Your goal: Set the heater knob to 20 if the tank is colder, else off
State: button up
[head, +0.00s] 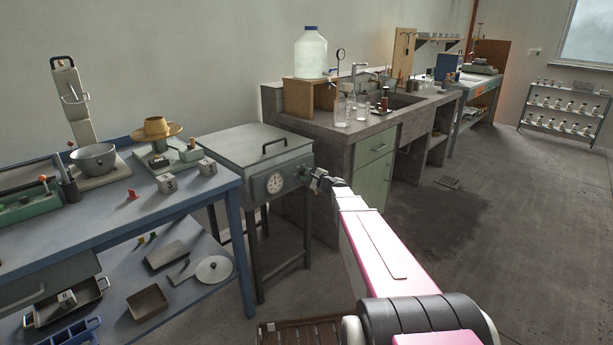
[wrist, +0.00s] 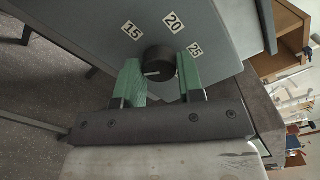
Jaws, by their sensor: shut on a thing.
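The tank (head: 250,147) is a grey-green box with a closed, handled lid on a stand. A round white dial (head: 275,183) is on its front; its reading is too small to tell. The heater knob (wrist: 159,60) is black and round in the wrist view, on a grey panel with labels 15 (wrist: 131,30), 20 (wrist: 173,22) and 25 (wrist: 195,49). A short white mark on the knob lies roughly level, towards the left, not at the 20. My gripper (wrist: 160,78) has its green fingers shut on the knob; in the head view it (head: 318,180) hides the knob.
A blue bench (head: 215,190) with a scale, bowl and numbered blocks stands left of the tank. A concrete sink bench (head: 345,150) with glassware and a large bottle (head: 311,55) is behind it. Open floor (head: 510,220) lies to the right.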

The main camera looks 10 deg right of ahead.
dwell(0.5)
jog(key=o, duration=0.9)
jog(key=shift+s, duration=0.1)
jog(key=v, duration=1)
jog(key=shift+s+d, duration=0.25)
jog(key=shift+a, duration=0.1)
jog(key=s+a+f+n+g+h, duration=0.1)
jog(key=s+a+f+n+g, duration=0.4)
jog(key=s, duration=0.3)
jog(key=s+a+f+n+g+h, duration=0.1)
jog(key=s+a+f+n+g, duration=0.4)
jog(key=s, duration=0.3)
jog(key=s+d+f+n+g+h, duration=0.1)
jog(key=s+n+h, duration=0.1)
jog(key=s+h, duration=0.1)
jog(key=s+d+n+g+h, duration=0.1)
jog(key=s+n+g+h, duration=0.1)
jog(key=s, duration=0.3)
jog(key=s+d+f+n+g+h, duration=0.1)
jog(key=s+n+h, duration=0.1)
jog(key=s+h, duration=0.1)
jog(key=shift+s+d+f+n+g+h, duration=0.15)
jog(key=shift+s+n, duration=0.05)
jog(key=shift+s, duration=0.25)
jog(key=shift+s+d+f+n+g+h, duration=0.15)
jog(key=shift+s+n, duration=0.05)
jog(key=shift+s, duration=0.2)
